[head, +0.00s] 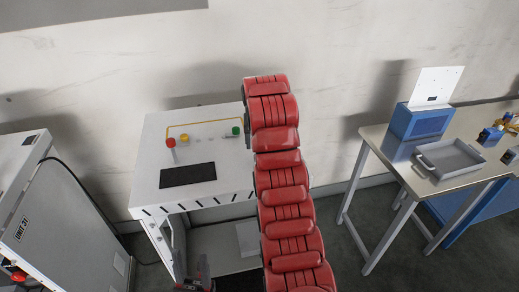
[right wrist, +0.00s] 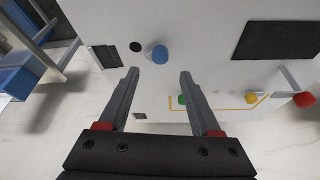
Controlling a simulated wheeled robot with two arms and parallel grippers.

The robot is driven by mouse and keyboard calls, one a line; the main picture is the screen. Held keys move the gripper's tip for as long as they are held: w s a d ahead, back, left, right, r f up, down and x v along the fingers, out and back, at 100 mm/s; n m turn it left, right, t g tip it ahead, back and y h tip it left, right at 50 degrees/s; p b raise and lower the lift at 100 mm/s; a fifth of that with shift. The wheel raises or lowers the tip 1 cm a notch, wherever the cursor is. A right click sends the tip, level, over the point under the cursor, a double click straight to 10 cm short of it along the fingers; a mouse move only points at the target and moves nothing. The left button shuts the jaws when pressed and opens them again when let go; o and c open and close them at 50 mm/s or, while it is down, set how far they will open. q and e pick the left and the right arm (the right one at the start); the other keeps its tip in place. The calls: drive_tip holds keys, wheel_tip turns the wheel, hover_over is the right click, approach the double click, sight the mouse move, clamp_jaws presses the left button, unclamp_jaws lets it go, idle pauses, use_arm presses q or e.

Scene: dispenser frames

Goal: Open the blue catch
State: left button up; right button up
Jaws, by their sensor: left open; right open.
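The blue catch (right wrist: 160,54) is a small rounded blue knob on the white unit (right wrist: 205,35), beside a dark round hole. In the right wrist view my right gripper (right wrist: 158,77) is open and empty, with the catch just beyond the gap between its fingertips, not held. In the head view my red right arm hides the catch and the right gripper. The same white unit (head: 148,180) shows there to the left of that arm. My left gripper (head: 197,278) shows only partly at the bottom edge, low in front of the unit.
The unit carries a red knob (head: 171,142), a yellow knob (head: 184,138), a green knob (head: 236,130) and a black panel (head: 188,175). A table with a grey tray (head: 452,160) and blue box (head: 420,122) stands right. A grey cabinet (head: 50,225) stands left.

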drive_tip(key=p+x, duration=0.2)
drive_tip(key=x, duration=0.3)
drive_tip(key=shift+f+p, duration=0.15)
drive_tip(key=shift+p, duration=0.25)
drive_tip(key=shift+w+f, duration=0.2)
drive_tip(key=shift+f, duration=0.35)
clamp_jaws()
